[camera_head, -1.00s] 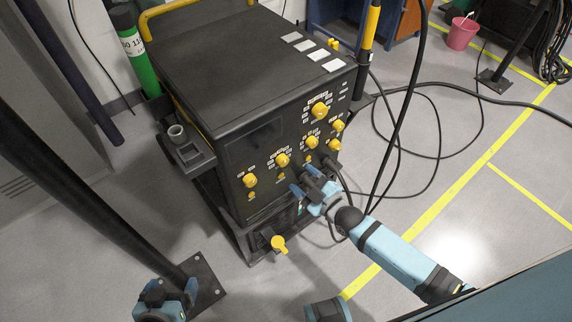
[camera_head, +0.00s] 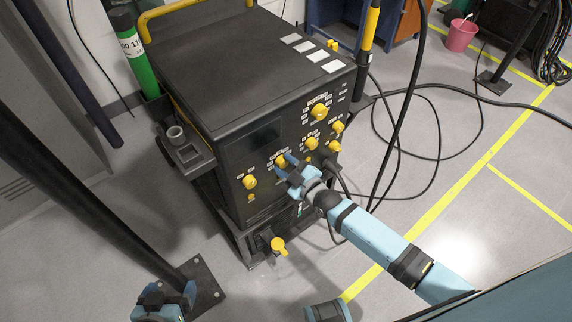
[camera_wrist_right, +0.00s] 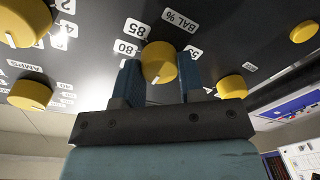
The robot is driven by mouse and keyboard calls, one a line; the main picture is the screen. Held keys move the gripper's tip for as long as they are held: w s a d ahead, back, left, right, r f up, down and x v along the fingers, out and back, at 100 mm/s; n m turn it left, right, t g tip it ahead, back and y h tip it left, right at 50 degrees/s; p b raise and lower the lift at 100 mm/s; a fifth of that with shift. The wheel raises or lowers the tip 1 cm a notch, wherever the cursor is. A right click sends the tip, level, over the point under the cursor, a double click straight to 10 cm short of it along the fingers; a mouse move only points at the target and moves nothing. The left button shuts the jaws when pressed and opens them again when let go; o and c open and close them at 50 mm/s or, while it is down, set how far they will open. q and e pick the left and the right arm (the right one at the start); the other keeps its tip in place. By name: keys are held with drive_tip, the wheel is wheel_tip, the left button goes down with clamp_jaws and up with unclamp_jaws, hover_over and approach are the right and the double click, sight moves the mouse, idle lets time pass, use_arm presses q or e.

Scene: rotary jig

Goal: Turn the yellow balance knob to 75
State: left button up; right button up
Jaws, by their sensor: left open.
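The yellow balance knob (camera_wrist_right: 159,63) sits on the machine's dark front panel, beside a "BAL %" label and the numbers 85 and 80 in the right wrist view. A short white mark shows near its lower edge. The knob also shows in the head view (camera_head: 281,160), partly covered by my right gripper (camera_head: 284,166). In the right wrist view my right gripper (camera_wrist_right: 161,72) has its two blue fingers apart, one on each side of the knob; firm contact is not visible. My left gripper (camera_head: 168,292) is open and empty at the bottom left, away from the machine.
Other yellow knobs sit close by, such as the one at the left (camera_head: 249,181) and one at the right (camera_head: 311,143). A yellow-handled part (camera_head: 278,244) sticks out below. Black cables (camera_head: 440,150) lie on the floor at right. A black post (camera_head: 100,200) stands at left.

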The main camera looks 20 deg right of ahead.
drive_tip(key=shift+m, duration=0.4)
drive_tip(key=m, duration=0.2)
drive_tip(key=shift+m+p, duration=0.3)
drive_tip(key=shift+m, duration=0.1)
drive_tip(key=shift+f+m+t, duration=0.1)
drive_tip(key=shift+m+t, duration=0.2)
drive_tip(key=shift+m, duration=1.8)
drive_tip(key=o, duration=0.9)
drive_tip(key=shift+d, duration=0.1)
